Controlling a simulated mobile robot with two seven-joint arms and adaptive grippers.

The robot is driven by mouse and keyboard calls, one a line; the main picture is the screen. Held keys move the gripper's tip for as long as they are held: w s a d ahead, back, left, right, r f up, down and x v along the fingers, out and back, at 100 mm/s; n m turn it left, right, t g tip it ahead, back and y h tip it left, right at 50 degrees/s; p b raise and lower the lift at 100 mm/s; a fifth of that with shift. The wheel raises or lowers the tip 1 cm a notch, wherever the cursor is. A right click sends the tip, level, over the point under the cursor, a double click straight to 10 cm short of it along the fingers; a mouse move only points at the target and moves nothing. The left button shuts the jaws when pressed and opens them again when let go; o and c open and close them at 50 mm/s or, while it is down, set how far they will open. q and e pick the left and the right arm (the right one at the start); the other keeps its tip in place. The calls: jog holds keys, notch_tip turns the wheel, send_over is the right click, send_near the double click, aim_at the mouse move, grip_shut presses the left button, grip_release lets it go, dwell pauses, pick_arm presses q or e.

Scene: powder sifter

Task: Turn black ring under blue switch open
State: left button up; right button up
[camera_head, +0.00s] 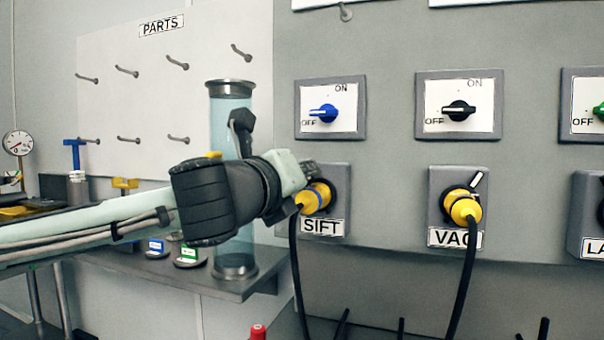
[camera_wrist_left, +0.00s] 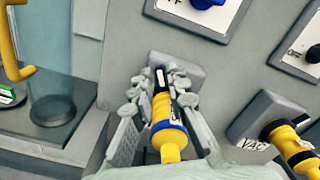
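The blue switch (camera_head: 323,113) points at OFF on its white panel; its lower edge also shows at the top of the left wrist view (camera_wrist_left: 205,3). Below it is the SIFT socket with a yellow plug (camera_head: 314,197). The plug (camera_wrist_left: 163,112) lies between the fingers of my left gripper (camera_wrist_left: 160,84). The black ring (camera_wrist_left: 160,77) with a white mark shows at the plug's far end, between the fingertips, and is partly hidden by them. In the head view my left gripper (camera_head: 308,172) covers much of this socket. I cannot tell whether the fingers press on the ring. My right gripper is out of view.
The VAC socket with its yellow plug (camera_head: 461,206) and black cable is to the right. A clear cylinder (camera_head: 234,265) stands on the grey shelf (camera_head: 215,284) to the left. A black cable (camera_head: 295,255) hangs from the SIFT plug.

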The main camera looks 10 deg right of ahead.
pick_arm(q)
jog(key=shift+o, duration=1)
jog(key=v, duration=1.2)
